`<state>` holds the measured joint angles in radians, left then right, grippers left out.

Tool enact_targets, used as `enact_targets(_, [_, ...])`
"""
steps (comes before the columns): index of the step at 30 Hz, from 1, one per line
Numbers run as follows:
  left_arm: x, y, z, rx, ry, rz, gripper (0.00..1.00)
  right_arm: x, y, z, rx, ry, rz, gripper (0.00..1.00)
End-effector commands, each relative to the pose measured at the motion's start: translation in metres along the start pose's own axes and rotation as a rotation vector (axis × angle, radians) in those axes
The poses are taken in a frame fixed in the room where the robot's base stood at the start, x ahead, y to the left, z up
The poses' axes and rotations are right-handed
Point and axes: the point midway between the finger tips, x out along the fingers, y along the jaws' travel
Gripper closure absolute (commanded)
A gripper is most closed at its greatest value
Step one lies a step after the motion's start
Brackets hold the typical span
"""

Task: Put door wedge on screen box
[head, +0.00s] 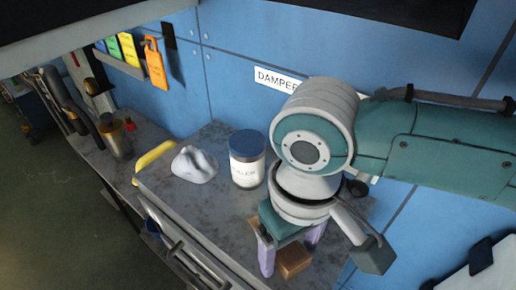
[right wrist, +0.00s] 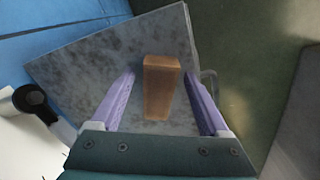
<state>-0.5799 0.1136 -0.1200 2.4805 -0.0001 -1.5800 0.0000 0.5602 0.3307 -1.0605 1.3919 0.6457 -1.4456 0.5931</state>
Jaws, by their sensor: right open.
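A brown door wedge (head: 293,262) lies on the grey mottled top at the lower right in the head view. In the right wrist view the wedge (right wrist: 162,88) lies between my fingers, with a gap on each side. My right gripper (head: 290,250) is open and points down over the wedge, its purple fingers apart; it also shows in the right wrist view (right wrist: 160,82). The gripper and arm hide part of the wedge in the head view. I cannot pick out a screen box for certain. My left gripper is not in view.
A white jar with a blue lid (head: 247,158) and a pale crumpled lump (head: 195,164) stand on the grey top (head: 205,203). A yellow curved thing (head: 154,155) lies at its left edge. Coloured tags (head: 154,62) hang by the blue wall (head: 240,45).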

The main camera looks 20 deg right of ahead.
Motion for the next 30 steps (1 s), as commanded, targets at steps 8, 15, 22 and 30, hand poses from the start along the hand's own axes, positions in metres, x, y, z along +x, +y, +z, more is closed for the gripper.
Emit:
enact_targets(8, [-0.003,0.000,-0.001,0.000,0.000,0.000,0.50,-0.011,0.000,-0.001,0.000,0.003,0.000,0.21])
enact_targets(15, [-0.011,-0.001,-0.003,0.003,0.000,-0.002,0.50,-0.062,0.000,-0.001,-0.001,0.006,-0.002,0.21])
enact_targets(22, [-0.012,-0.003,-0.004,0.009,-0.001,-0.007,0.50,-0.107,0.000,-0.002,0.000,0.004,-0.002,0.21])
enact_targets(30, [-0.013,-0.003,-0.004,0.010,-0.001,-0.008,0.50,-0.124,0.000,0.000,0.000,0.001,-0.002,0.21])
